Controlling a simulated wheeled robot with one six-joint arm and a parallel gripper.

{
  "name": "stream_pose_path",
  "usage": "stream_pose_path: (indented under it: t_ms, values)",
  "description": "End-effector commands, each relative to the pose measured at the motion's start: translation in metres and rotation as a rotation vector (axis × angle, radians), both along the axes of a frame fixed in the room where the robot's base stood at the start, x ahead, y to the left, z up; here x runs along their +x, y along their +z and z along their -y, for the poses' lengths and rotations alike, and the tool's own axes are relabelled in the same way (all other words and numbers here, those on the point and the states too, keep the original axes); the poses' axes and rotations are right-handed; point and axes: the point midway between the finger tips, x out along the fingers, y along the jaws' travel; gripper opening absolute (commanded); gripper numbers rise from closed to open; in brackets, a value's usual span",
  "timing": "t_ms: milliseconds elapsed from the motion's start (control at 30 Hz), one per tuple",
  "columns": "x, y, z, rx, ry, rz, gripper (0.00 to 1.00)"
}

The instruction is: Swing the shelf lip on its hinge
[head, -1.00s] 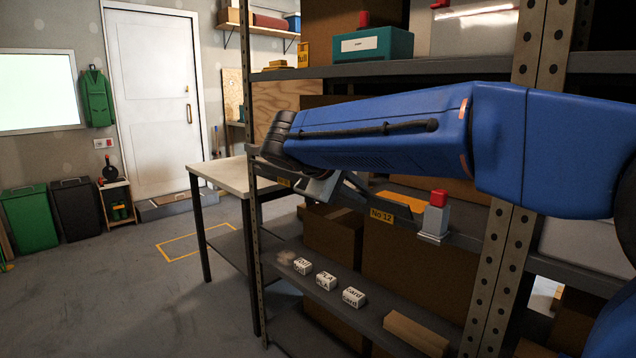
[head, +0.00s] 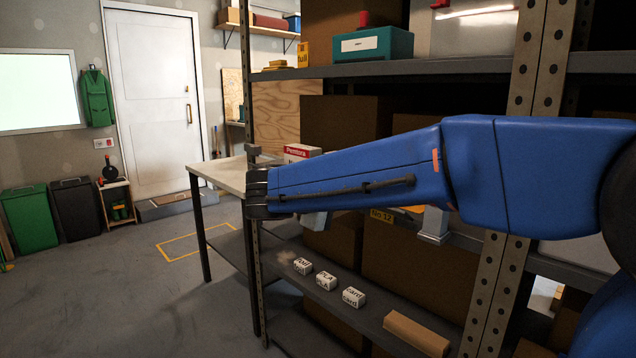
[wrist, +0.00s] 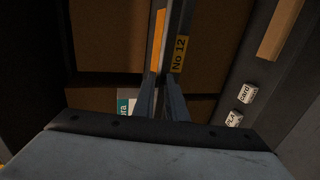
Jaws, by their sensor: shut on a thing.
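The shelf lip (wrist: 184,18) runs as a narrow dark strip down the upper middle of the wrist view, with a yellow "No 12" label (wrist: 179,54) on it. My gripper (wrist: 162,88) is shut on the lip, one finger to either side. In the head view the "No 12" label (head: 382,215) shows just below my arm. Most of the lip, its hinge and my fingertips are hidden behind the arm there. Part of my gripper (head: 315,221) shows under the arm's end.
A grey block (head: 432,226) stands at the shelf edge, its top hidden by my arm. Small lettered cubes (head: 326,280) and a tan bar (head: 415,334) sit on the lower shelf. A perforated post (head: 493,270) stands right.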

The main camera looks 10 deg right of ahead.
Motion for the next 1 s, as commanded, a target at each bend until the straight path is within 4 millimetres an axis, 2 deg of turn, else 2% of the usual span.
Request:
stream_pose_path:
  t_ms: [733,767,800,833,1000]
  values:
    - [-0.0016,-0.0055,-0.0017,-0.084,-0.001,0.061,0.0]
    - [-0.0016,-0.0054,-0.0017,-0.083,-0.001,0.061,0.19]
    - [-0.0016,-0.0055,-0.0017,-0.083,-0.001,0.061,0.28]
    - [-0.0017,-0.0054,-0.0018,-0.083,-0.001,0.061,0.34]
    - [-0.0018,-0.0056,-0.0021,-0.082,0.0,0.061,0.34]
